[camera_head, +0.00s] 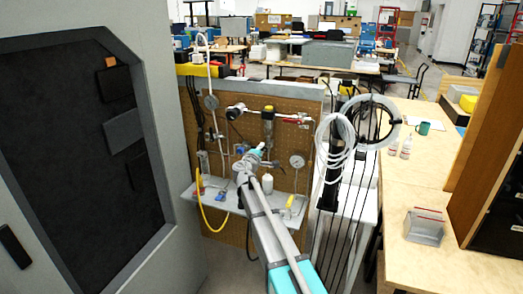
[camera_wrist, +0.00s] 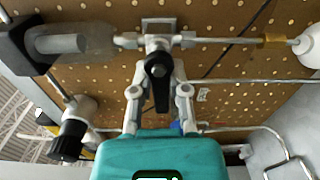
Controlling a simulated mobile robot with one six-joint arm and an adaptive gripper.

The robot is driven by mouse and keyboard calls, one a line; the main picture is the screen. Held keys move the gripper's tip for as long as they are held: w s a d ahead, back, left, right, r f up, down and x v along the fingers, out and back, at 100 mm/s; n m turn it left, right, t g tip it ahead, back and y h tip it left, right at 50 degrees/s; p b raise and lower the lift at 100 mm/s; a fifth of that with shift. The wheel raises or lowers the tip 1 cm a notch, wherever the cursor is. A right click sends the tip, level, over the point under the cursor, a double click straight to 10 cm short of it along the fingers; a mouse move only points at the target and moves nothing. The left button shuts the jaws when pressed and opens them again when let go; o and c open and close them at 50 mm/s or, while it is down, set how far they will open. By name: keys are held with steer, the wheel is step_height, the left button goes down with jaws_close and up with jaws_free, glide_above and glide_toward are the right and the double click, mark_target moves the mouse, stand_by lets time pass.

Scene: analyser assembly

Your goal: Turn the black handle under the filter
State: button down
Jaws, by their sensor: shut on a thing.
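The black handle (camera_wrist: 158,72) sits on a metal valve in the pipe run, near the middle of the wrist view. My gripper (camera_wrist: 159,85) has a finger on either side of it and is shut on it. The filter (camera_wrist: 80,45), a clear grey cylinder with a dark cap, lies left of the valve in that view. In the head view, the filter (camera_head: 268,116) hangs on the pegboard above my gripper (camera_head: 252,158). There my gripper and arm hide the handle.
A brown pegboard (camera_head: 232,110) carries pipes, a pressure gauge (camera_head: 297,161) and a red-handled valve (camera_head: 303,121). A grey shelf (camera_head: 228,201) runs below. Coiled white tubing (camera_head: 335,140) hangs at right. In the wrist view, a black-knobbed fitting (camera_wrist: 70,138) stands left of my gripper.

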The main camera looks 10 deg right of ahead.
steer(key=shift+m, duration=0.3)
steer(key=c, duration=0.6)
jaws_free()
steer(key=shift+s, duration=0.15)
steer(key=v, duration=1.1)
steer(key=shift+s+a, duration=0.25)
steer(key=shift+s, duration=0.05)
